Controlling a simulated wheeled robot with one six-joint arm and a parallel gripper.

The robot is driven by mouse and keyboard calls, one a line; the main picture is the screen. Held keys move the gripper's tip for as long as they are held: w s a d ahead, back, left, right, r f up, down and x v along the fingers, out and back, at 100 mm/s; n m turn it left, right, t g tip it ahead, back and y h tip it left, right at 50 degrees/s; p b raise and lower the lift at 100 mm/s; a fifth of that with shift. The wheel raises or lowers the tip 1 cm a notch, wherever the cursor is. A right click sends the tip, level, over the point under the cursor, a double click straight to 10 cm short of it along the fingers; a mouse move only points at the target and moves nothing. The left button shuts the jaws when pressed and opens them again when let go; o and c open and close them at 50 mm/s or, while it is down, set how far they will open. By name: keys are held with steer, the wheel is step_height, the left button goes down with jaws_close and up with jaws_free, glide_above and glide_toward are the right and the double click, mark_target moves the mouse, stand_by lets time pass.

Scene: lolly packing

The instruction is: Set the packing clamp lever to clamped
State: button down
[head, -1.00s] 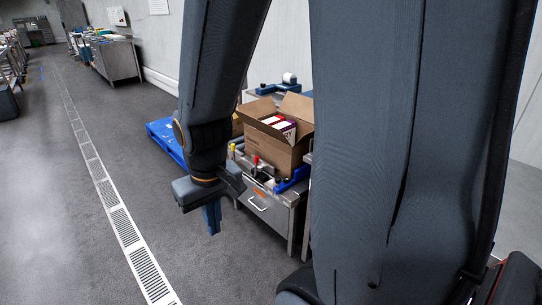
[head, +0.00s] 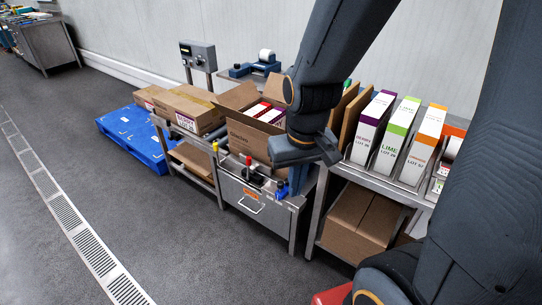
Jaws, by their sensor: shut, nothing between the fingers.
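On the steel packing bench (head: 272,208), a lever with a red knob (head: 248,160) stands upright at the front of the open carton (head: 250,136). A second lever with a yellow knob (head: 215,147) stands at the bench's left end. I cannot tell from the picture which is the clamp lever or how it is set. My gripper (head: 297,182) is shut and empty, pointing down above the right end of the bench, to the right of both levers. It partly hides the blue part (head: 281,190) there and the carton's right side.
A shelf (head: 385,175) with upright flavour boxes (head: 396,136) stands close on the right. A side table on the left holds a closed carton (head: 186,108). A blue pallet (head: 133,137) lies behind it.

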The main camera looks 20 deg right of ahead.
steer(key=shift+a, duration=0.1)
steer(key=w+d+f+m+t+y+b, duration=0.1)
steer(key=w+f+m+t+b, duration=0.6)
steer(key=w+f+b, duration=0.9)
steer(key=w+d+f+m+t+y+b, duration=0.1)
steer(key=w+f+m+t+b, duration=0.7)
steer(key=w+f+b, duration=0.8)
steer(key=w+d+f+m, duration=0.1)
steer(key=w+m, duration=0.2)
steer(key=w, duration=0.6)
steer(key=shift+f+t, duration=0.15)
steer(key=shift+t, duration=0.15)
steer(key=shift+d, duration=0.2)
